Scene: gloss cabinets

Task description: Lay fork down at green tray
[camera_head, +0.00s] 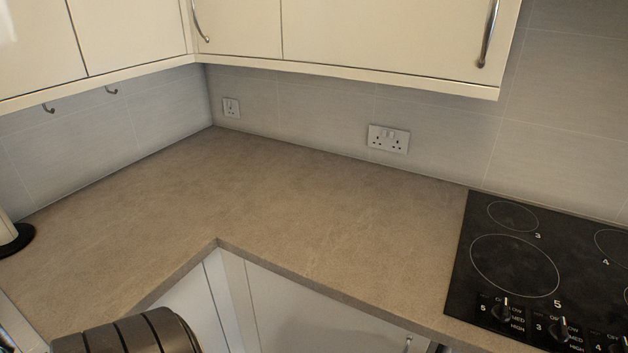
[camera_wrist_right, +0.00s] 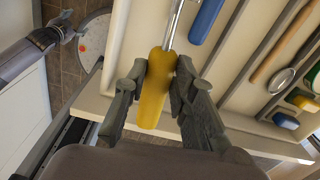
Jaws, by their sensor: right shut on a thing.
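In the right wrist view my right gripper (camera_wrist_right: 155,88) is shut on the yellow handle of a utensil, taken to be the fork (camera_wrist_right: 155,95). A thin metal shank runs up from the handle and out of the top of the view, so its tines are out of sight. A grey arm part at the upper left of the wrist view seems to be my left arm, with its gripper end (camera_wrist_right: 66,28) small and its fingers unclear. I cannot make out a green tray in either view.
Below the held utensil is a pale compartmented drawer or tray (camera_wrist_right: 135,50) with a blue-handled utensil (camera_wrist_right: 206,18), a wooden-handled one (camera_wrist_right: 278,45) and other pieces. In the head view the worktop (camera_head: 290,215) is mostly clear, with a black hob (camera_head: 545,265) at right.

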